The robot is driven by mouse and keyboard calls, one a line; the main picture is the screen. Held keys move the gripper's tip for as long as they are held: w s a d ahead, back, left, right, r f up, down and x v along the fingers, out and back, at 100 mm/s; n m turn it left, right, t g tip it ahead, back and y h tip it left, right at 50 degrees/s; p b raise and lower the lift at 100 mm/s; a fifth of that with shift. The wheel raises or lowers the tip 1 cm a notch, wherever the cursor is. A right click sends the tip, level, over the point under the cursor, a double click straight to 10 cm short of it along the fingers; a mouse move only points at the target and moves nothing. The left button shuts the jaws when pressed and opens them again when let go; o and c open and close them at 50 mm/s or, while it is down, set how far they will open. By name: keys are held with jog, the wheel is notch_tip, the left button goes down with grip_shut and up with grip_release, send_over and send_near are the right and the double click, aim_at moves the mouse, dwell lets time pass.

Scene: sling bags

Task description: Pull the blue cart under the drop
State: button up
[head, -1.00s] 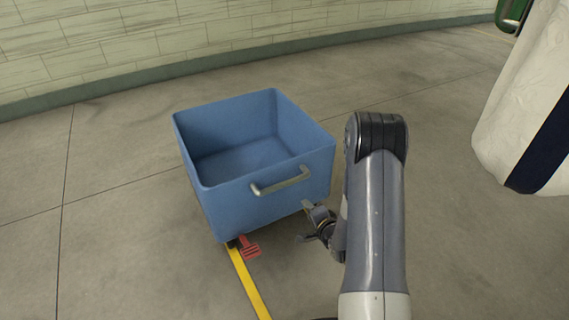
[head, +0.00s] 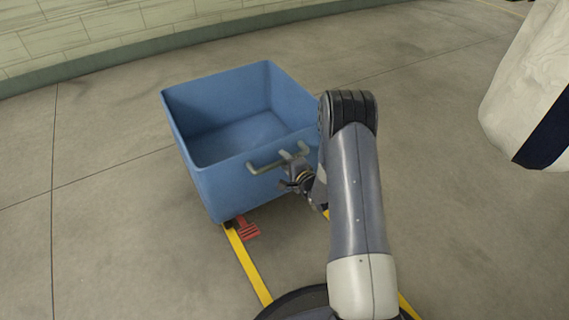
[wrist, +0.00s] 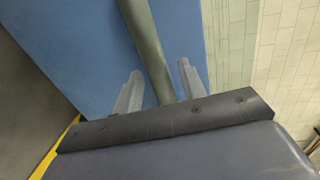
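The blue cart (head: 222,190) is an open, empty-looking box standing on the floor left of my arm in the head view. A grey bar handle (head: 262,167) sits on its near side. My gripper (head: 294,153) is at the right part of this handle. In the wrist view, my gripper (wrist: 160,85) has its two fingers apart, with the handle bar (wrist: 143,40) running between them and a gap on the right side. The fingers do not look closed on it. A red pedal (head: 248,231) shows below the cart's near edge.
A white hanging bag with a dark blue band (head: 530,85) is at the upper right. Yellow floor lines (head: 247,265) run in front of the cart. A pale block wall (head: 140,25) stands behind. The floor between cart and bag is clear.

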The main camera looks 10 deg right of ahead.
jog(key=shift+w+a, duration=0.1)
jog(key=shift+w, duration=0.3)
jog(key=shift+f, duration=0.1)
grip_shut()
